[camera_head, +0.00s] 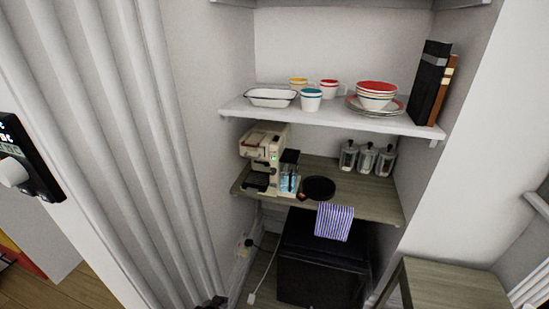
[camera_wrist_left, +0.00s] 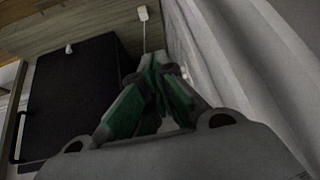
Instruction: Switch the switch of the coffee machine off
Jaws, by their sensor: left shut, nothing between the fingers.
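The cream coffee machine (camera_head: 262,145) stands at the left end of the lower wooden shelf in the head view. A small green light shows on its front; I cannot make out the switch itself. My left gripper (camera_wrist_left: 155,62) shows in the left wrist view with its green fingers together and nothing between them. A small dark tip at the bottom edge of the head view (camera_head: 213,302) appears to be part of it, low and in front of the alcove, well below and apart from the coffee machine. The coffee machine is not in the wrist view. My right gripper is not in view.
A black pan (camera_head: 318,188), glass jars (camera_head: 366,158) and a striped cloth (camera_head: 334,221) are on the lower shelf (camera_head: 375,205). The upper shelf (camera_head: 330,118) holds dishes. A black cabinet (camera_head: 315,265) stands below. A ribbed white wall (camera_head: 125,130) bounds the left; a wooden stool (camera_head: 450,285) stands right.

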